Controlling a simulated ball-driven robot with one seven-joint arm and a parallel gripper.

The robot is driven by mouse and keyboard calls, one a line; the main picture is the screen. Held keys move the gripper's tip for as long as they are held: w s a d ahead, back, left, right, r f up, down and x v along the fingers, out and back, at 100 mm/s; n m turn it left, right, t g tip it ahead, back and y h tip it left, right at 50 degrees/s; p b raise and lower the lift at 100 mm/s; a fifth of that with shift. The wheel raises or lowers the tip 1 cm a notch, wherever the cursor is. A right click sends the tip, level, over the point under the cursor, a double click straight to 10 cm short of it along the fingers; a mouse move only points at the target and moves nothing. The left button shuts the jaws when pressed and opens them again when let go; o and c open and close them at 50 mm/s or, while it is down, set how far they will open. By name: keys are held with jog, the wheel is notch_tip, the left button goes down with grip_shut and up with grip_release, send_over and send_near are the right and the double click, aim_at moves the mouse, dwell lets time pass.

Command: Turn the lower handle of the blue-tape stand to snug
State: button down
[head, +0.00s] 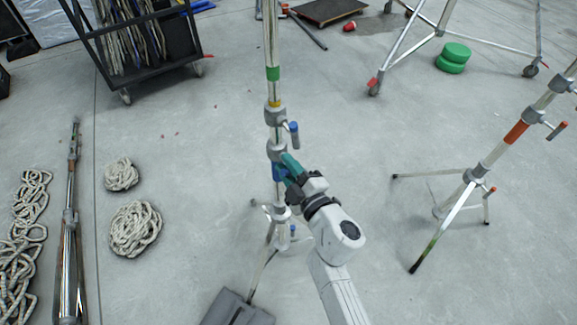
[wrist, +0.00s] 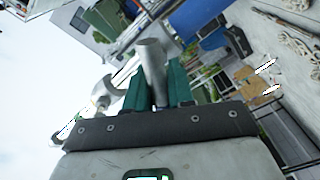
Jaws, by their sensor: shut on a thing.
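The blue-tape stand (head: 273,73) stands upright in the middle of the head view, with blue tape (head: 279,172) below its collars. My gripper (head: 290,163) is at the lower collar (head: 277,149), just above the blue tape. Its green fingers (wrist: 155,82) are shut on a grey round handle (wrist: 151,58) in the wrist view. In the head view the fingers hide this handle. The upper handle (head: 294,134), with a blue tip, hangs free from the collar above my gripper. The handle's tightness cannot be seen.
A stand with orange tape (head: 516,133) is at the right. Coiled ropes (head: 135,228) and a folded stand (head: 70,220) lie at the left. A grey sandbag (head: 237,309) lies at the stand's foot. A black cart (head: 150,55) stands at the back left.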

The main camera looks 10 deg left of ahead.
jog(key=n, duration=0.2)
jog(key=n+b, duration=0.1)
jog(key=n, duration=0.3)
jog(key=shift+s+a+f, duration=0.1)
jog(key=shift+f, duration=0.3)
dwell(0.3)
jog(key=c, duration=1.1)
grip_release()
jog(key=shift+o, duration=0.2)
jog(key=p+v, duration=0.2)
jog(key=v, duration=0.9)
